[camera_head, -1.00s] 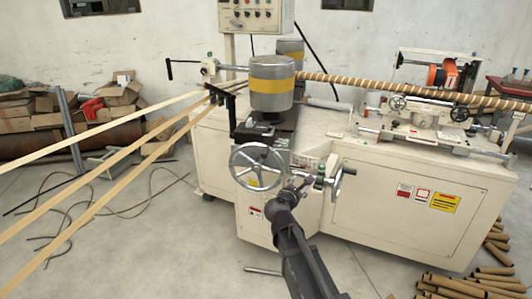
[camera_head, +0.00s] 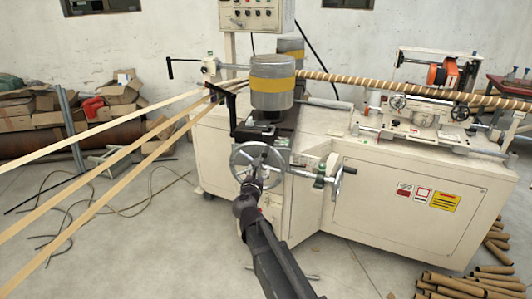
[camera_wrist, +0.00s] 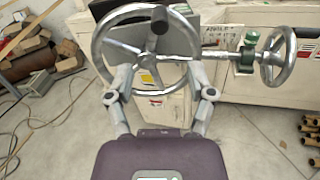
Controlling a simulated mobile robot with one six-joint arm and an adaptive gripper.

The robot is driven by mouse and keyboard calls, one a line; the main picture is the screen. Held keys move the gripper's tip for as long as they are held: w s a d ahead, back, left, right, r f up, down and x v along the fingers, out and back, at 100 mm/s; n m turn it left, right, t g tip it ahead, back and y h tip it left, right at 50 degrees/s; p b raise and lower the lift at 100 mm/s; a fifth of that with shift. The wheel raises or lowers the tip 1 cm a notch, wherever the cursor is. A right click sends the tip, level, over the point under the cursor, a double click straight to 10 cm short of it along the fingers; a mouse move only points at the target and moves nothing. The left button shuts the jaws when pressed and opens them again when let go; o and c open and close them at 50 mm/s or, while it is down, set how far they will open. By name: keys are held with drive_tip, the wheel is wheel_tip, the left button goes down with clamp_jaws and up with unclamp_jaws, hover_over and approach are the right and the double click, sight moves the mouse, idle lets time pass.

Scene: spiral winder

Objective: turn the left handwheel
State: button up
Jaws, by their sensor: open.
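The left handwheel is a spoked metal wheel (camera_head: 236,158) on the front of the winder, left of a smaller handwheel (camera_head: 336,182). In the wrist view the left handwheel (camera_wrist: 103,38) fills the upper middle, with a dark handle knob (camera_wrist: 159,20) near its top right. My gripper (camera_wrist: 160,82) is open, its two fingers spread on either side of the wheel's lower part. In the head view my gripper (camera_head: 259,160) overlaps the wheel's right side and hides part of it. Whether the fingers touch the rim is unclear.
The smaller handwheel (camera_wrist: 278,57) is close at the right in the wrist view, with a green fitting beside it. The cream machine cabinet (camera_head: 385,205) stands behind. Paper strips (camera_head: 110,165) run in from the left. Cardboard tubes (camera_head: 465,285) lie on the floor at right.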

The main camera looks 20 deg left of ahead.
sight(266, 152)
drive_tip(key=w+a, duration=0.1)
drive_tip(key=w, duration=0.7)
drive_tip(key=w+a, duration=0.1)
drive_tip(key=w, duration=0.4)
drive_tip(key=shift+a, duration=0.3)
drive_tip(key=shift+c, duration=0.2)
clamp_jaws()
